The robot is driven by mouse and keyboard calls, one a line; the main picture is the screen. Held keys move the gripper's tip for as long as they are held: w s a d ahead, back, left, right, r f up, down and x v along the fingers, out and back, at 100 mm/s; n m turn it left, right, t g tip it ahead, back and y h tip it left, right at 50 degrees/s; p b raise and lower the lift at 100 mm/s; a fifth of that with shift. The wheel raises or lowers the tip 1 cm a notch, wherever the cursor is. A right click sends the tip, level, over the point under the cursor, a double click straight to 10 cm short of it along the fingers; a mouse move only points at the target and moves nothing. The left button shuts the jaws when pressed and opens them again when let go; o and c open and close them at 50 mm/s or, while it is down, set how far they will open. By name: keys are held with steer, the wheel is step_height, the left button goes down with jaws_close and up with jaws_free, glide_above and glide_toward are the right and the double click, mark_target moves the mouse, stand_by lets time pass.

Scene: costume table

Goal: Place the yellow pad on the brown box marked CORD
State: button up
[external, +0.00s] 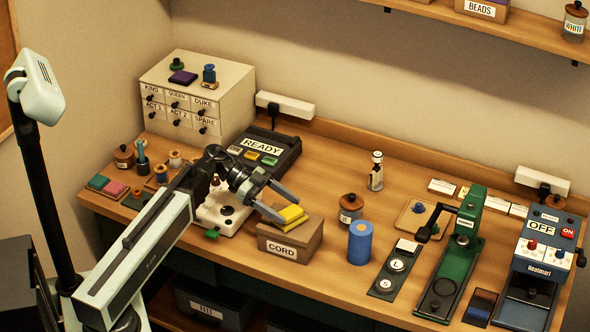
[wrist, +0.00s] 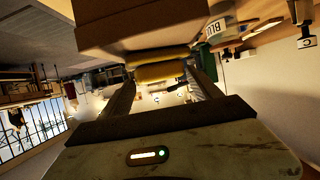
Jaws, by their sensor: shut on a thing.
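The brown box marked CORD (external: 290,244) stands near the table's front edge. Yellow padding (external: 291,214) is at its top, showing as two stacked or stepped yellow parts; I cannot tell whether they are one piece. My gripper (external: 280,205) is shut on the yellow pad, with one finger on each side of it. In the wrist view the yellow pad (wrist: 160,73) sits between the fingertips, close to the brown box (wrist: 140,28). Whether the pad's underside touches the box top is hidden.
A blue roll (external: 360,243) and a brown-lidded jar (external: 350,209) stand right of the box. A READY console (external: 268,148) is behind, and a white machine with a green tab (external: 212,233) is left. A green press (external: 462,250) stands farther right.

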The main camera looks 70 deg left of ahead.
steer(key=o, duration=1)
steer(key=shift+f, duration=0.2)
steer(key=o, duration=0.4)
steer(key=shift+r, duration=0.1)
steer(key=shift+r, duration=0.2)
steer(key=p+v, duration=0.4)
steer(key=v, duration=0.8)
steer(key=shift+f+p, duration=0.15)
steer(key=shift+p, duration=0.15)
